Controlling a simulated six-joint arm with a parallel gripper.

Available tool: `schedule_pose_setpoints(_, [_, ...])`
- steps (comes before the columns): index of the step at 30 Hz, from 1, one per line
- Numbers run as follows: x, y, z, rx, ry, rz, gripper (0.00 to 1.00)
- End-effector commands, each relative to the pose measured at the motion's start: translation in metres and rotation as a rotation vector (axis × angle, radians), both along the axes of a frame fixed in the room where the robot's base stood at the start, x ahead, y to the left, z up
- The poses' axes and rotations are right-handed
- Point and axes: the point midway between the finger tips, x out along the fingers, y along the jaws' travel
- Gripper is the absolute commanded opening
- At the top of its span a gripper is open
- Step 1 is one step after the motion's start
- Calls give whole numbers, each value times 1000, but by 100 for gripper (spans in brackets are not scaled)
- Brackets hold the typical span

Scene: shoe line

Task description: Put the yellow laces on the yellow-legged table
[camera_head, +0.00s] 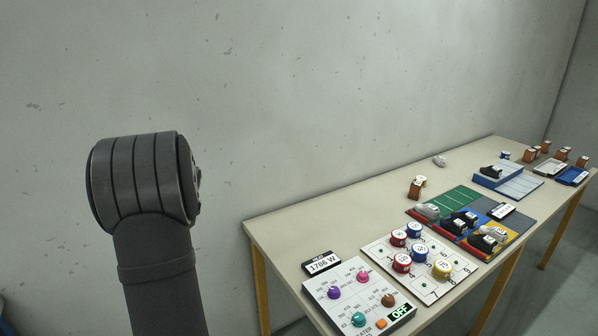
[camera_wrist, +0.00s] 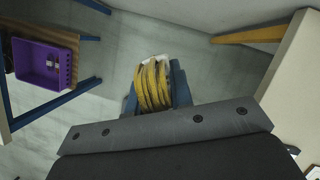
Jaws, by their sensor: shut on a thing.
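The yellow laces (camera_wrist: 152,88) are a coiled bundle with a pale band at the far end, seen at the middle of the wrist view. My gripper (camera_wrist: 156,82) is shut on them, with a dark blue finger on either side. The laces hang over the grey floor, between two tables. The yellow-legged table (camera_head: 330,218) stands along the wall in the head view, with a pale top. Its edge also shows at the right of the wrist view (camera_wrist: 292,85). My gripper and the laces are not in the head view.
The yellow-legged table carries a control panel (camera_head: 345,292), a white board with round tins (camera_head: 432,292), and a coloured mat with shoes (camera_head: 455,202). Its back left is bare. A blue-legged wooden table (camera_wrist: 60,40) with a purple tray (camera_wrist: 40,80) is left in the wrist view.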

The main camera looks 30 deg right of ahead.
Motion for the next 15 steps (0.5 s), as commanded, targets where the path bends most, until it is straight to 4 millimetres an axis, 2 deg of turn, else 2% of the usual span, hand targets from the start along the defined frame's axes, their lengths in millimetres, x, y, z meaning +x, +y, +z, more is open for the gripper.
schedule_pose_setpoints(1, [-5, -29, 0, 0, 0, -60, 0])
schedule_pose_setpoints(3, [-13, -65, 0, 1, 1, -136, 0])
schedule_pose_setpoints(8, [-39, -145, 0, 0, 0, -310, 0])
schedule_pose_setpoints(15, [-97, -257, 0, 1, 1, -572, 0])
